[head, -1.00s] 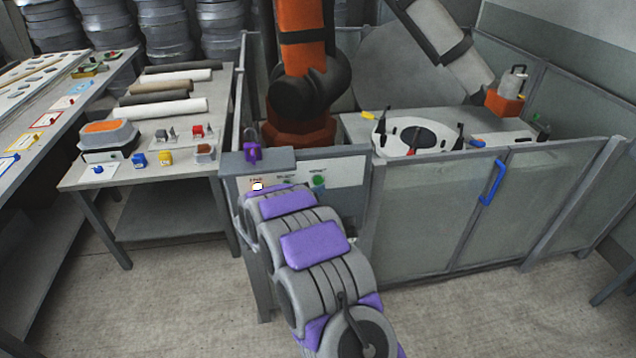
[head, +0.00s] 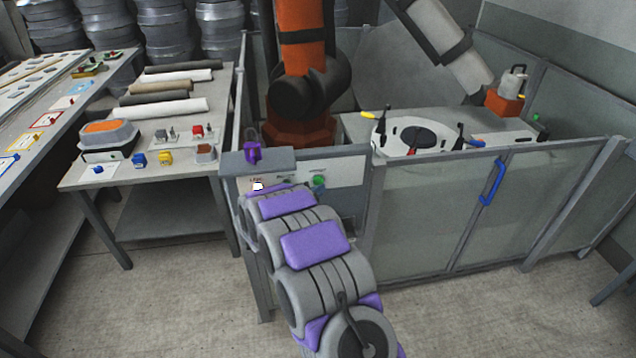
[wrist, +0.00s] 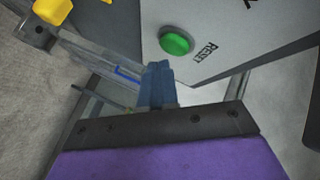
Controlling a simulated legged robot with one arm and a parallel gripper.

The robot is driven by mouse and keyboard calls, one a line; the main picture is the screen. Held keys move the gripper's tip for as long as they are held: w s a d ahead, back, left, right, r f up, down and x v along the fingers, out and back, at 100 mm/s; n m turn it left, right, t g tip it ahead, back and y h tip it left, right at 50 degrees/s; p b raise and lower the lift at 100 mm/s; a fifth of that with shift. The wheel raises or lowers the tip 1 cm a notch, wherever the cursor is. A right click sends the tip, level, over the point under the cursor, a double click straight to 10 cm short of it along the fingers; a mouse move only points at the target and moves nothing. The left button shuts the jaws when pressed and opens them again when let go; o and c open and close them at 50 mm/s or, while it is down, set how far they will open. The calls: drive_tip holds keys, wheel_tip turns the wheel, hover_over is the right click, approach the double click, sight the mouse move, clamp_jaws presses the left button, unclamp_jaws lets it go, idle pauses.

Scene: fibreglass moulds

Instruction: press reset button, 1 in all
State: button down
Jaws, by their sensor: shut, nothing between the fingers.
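The green reset button (wrist: 175,42) is round and sits on a pale panel, with the printed word RESET beside it in the wrist view. In the head view the green button (head: 319,181) shows on the front panel of the fenced cell, just right of my arm's far end. My gripper (wrist: 157,68) is shut and empty, its blue fingers together. The fingertips appear just below the button in the wrist view; I see no clear contact. My gripper is hidden behind my arm in the head view.
Fence panels with a blue handle (head: 492,183) are to the right. A table (head: 140,176) with rolls and small blocks is to the left. A yellow part (wrist: 52,10) shows at the wrist view's upper left.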

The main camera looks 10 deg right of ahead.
drive_tip(key=shift+w, duration=0.1)
idle(0.3)
drive_tip(key=shift+w+r+p, duration=0.1)
drive_tip(key=shift+w+p, duration=0.25)
drive_tip(key=shift+w+p, duration=0.3)
drive_tip(key=shift+w, duration=0.05)
idle(0.9)
drive_tip(key=shift+s+b, duration=0.4)
drive_tip(key=shift+s, duration=0.4)
drive_tip(key=shift+s, duration=0.15)
drive_tip(key=s+b, duration=0.2)
drive_tip(key=s, duration=0.2)
drive_tip(key=shift+s, duration=0.4)
